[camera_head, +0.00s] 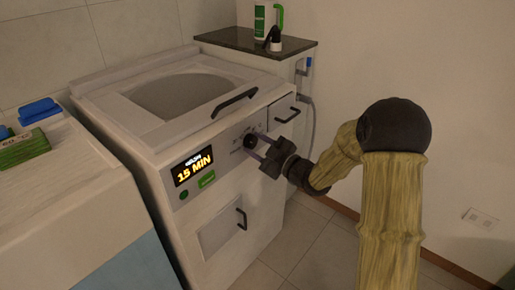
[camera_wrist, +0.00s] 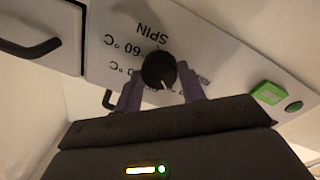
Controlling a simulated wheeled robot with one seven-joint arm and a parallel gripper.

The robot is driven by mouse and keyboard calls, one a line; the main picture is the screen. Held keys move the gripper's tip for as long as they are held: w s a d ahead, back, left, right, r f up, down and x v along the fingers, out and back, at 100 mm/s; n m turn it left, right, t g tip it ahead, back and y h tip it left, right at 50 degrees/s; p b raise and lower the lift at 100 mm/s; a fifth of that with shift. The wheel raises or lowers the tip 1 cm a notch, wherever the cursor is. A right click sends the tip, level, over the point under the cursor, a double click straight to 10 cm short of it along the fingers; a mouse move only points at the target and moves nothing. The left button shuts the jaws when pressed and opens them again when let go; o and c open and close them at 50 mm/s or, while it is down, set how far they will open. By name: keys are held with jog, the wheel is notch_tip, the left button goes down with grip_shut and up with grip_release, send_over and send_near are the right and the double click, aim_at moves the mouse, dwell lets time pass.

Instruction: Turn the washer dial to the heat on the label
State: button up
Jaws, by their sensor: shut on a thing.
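The washer (camera_head: 215,180) has a front panel with a round black dial (camera_head: 249,141). My gripper (camera_head: 258,147) reaches it from the right and is shut on the dial. In the wrist view, the dial (camera_wrist: 157,70) sits between the two purple fingers of my gripper (camera_wrist: 161,84). Its white mark points down and slightly right in that view, towards my gripper. Upside-down print around it reads "SPIN", "60 °C", another °C value whose first digit is unclear, and a partly hidden word starting "RIN".
A lit display (camera_head: 193,169) reads "15 MIN", with small unclear text above. A green button (camera_head: 207,179) is below it. A black lid handle (camera_head: 234,101) and a drawer handle (camera_head: 287,115) jut out near the dial. A white-green bottle (camera_head: 263,20) stands on the dark shelf.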

jog(key=o, duration=1)
jog(key=p+v, duration=0.2)
jog(key=v, duration=1.5)
jog(key=shift+s+d, duration=0.15)
